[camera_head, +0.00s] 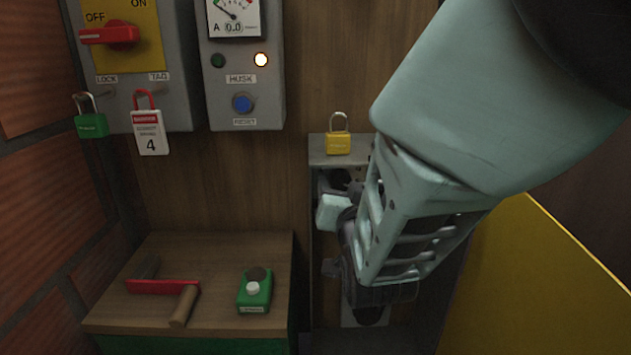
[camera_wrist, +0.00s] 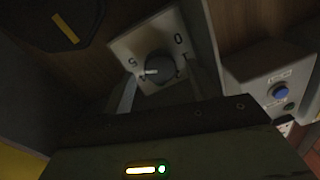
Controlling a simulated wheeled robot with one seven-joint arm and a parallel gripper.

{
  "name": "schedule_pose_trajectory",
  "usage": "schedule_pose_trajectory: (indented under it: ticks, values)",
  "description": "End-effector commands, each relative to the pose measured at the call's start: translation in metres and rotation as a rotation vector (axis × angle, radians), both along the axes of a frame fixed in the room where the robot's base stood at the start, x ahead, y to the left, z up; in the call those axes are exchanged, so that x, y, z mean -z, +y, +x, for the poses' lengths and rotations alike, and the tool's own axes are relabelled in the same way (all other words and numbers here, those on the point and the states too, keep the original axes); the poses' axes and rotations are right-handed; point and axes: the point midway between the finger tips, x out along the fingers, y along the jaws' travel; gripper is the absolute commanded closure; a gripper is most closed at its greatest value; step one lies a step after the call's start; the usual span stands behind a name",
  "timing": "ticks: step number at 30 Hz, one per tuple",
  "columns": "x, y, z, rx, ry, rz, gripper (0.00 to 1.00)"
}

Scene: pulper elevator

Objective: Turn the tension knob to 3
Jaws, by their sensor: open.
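The tension knob (camera_wrist: 160,66) is a dark round knob on a pale square plate (camera_wrist: 122,45) in the wrist view. The knob's white mark points to picture left, on the side of the 5. My gripper (camera_wrist: 158,88) is open, with one finger on each side of the knob in this view; contact cannot be told. In the head view my gripper (camera_head: 350,235) reaches into a grey cabinet (camera_head: 338,153), and the knob cannot be made out there.
A yellow padlock (camera_head: 338,143) stands on the cabinet top. A yellow panel (camera_head: 530,285) is at the right. Left are a control box with a blue button (camera_head: 242,103), a red switch (camera_head: 110,34), and a wooden bench (camera_head: 215,252) with a red-and-wood tool and green device.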

Motion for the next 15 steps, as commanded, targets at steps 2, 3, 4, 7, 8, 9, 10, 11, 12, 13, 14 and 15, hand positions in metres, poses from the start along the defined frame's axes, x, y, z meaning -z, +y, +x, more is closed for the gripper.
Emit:
schedule_pose_trajectory:
  ticks: [2, 3, 4, 7, 8, 9, 10, 11, 12, 13, 14, 15]
  values:
    - [0.0, 0.0, 0.01, 0.002, -0.001, -0.001, 0.41]
    - [0.0, 0.0, 0.013, 0.002, -0.001, -0.001, 0.41]
    - [0.0, 0.0, 0.015, 0.002, -0.001, -0.002, 0.41]
    - [0.0, 0.001, 0.019, 0.001, -0.001, -0.001, 0.41]
    - [0.0, 0.001, 0.02, 0.001, -0.001, -0.001, 0.41]
    - [0.0, 0.001, 0.02, 0.001, 0.0, -0.001, 0.41]
    - [0.0, 0.001, 0.02, 0.001, 0.0, 0.0, 0.41]
    - [0.0, 0.001, 0.02, 0.001, 0.0, 0.0, 0.41]
    - [0.0, 0.001, 0.02, 0.001, 0.0, 0.0, 0.41]
    - [0.0, 0.001, 0.02, 0.001, 0.0, 0.0, 0.41]
    - [0.0, 0.001, 0.02, 0.001, 0.0, 0.0, 0.41]
    - [0.0, 0.001, 0.02, 0.001, 0.0, 0.0, 0.41]
